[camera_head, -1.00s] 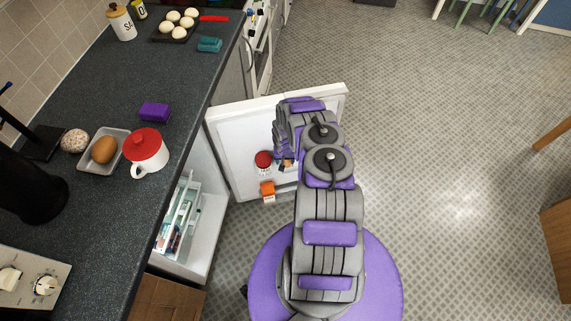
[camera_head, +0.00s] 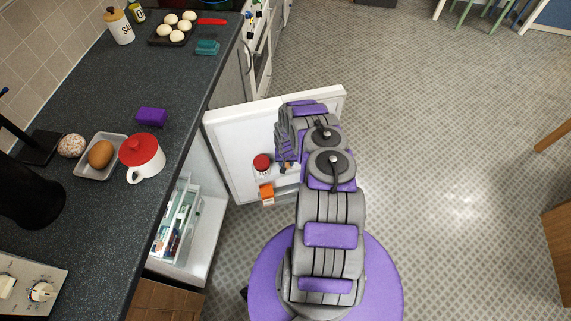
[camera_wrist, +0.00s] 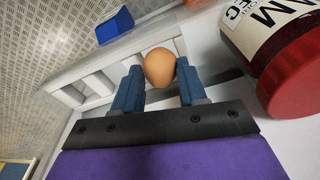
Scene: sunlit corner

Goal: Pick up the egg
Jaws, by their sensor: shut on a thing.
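A brown egg (camera_wrist: 159,67) sits between the two blue fingers of my gripper (camera_wrist: 157,84) in the wrist view, with a finger against each side. My gripper is shut on the egg, over the white door shelf (camera_wrist: 95,87) of the open fridge. In the head view my arm reaches to the inner side of the fridge door (camera_head: 228,135). The egg is small there (camera_head: 286,168), partly covered by my gripper.
A jam jar with a red lid (camera_wrist: 298,82) stands close to the right of my gripper. A blue box (camera_wrist: 115,25) is at the upper left.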

